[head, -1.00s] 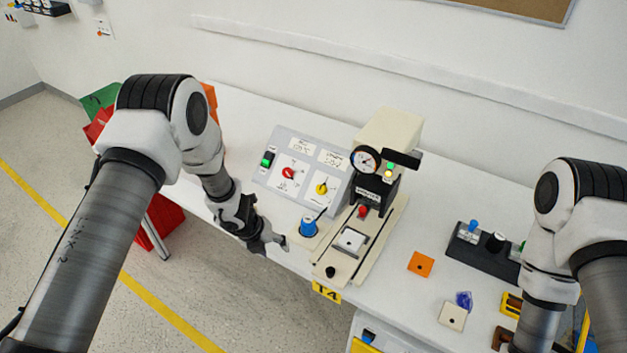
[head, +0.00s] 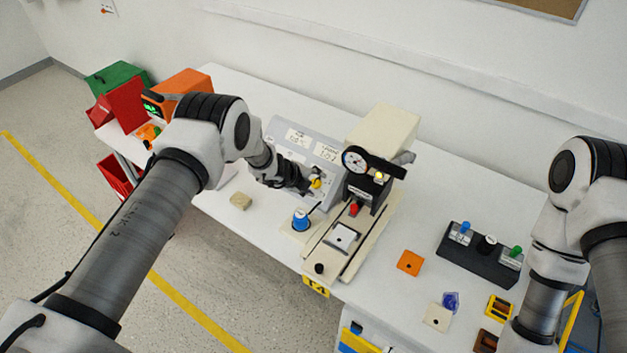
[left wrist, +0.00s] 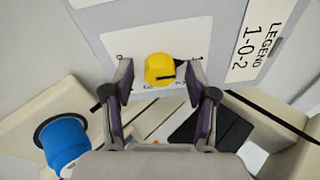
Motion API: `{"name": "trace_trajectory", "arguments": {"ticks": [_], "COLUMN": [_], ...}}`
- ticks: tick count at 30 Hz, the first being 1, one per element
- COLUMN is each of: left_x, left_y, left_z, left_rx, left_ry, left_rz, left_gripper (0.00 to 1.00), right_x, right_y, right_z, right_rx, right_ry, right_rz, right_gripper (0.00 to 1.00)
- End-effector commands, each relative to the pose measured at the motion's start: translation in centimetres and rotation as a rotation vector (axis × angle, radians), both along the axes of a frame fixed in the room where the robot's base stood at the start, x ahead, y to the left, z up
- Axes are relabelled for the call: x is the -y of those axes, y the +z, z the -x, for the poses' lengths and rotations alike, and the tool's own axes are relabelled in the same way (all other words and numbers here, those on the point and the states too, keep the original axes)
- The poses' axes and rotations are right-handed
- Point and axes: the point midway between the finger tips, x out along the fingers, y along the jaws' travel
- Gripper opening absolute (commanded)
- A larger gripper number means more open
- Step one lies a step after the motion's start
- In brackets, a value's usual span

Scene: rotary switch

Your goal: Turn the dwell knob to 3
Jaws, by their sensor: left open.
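A grey control panel (head: 330,131) stands on the bench left of the press. Its yellow knob (left wrist: 160,68) sits on a white plate in the left wrist view, with a dark pointer mark towards the right. It also shows in the head view (head: 316,183). My left gripper (head: 309,185) is at the panel front, open, with one finger on each side of the yellow knob and gaps visible. The knob's scale is mostly hidden or too small to read, and my arm covers the panel's left part. A card reads "LEGEND 1-0-2" (left wrist: 258,40). My right gripper is out of view.
A blue knob (head: 301,219) stands in front of the panel. The press (head: 372,165) with a round gauge is close on the right. Orange tile (head: 410,263) and dark button box (head: 480,255) are farther right.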

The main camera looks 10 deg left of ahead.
Motion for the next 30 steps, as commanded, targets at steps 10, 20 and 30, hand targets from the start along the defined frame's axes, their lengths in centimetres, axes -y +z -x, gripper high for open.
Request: {"name": "trace_trajectory", "arguments": {"ticks": [10, 20, 30], "left_x": [0.0, 0.0, 0.0], "left_y": [0.0, -0.2, -0.5], "left_z": [0.0, 0.0, 0.0], "left_rx": [0.000, 0.002, 0.032], "left_ry": [-0.001, -0.011, -0.123], "left_rz": [-0.001, -0.009, -0.095], "left_gripper": [0.01, 0.00, 0.00], "right_x": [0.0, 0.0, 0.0], "right_y": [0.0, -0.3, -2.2], "right_z": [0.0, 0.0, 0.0], "right_rx": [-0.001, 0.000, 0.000], "right_ry": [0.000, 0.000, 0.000], "right_rz": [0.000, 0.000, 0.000], "right_gripper": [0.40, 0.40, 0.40]}}
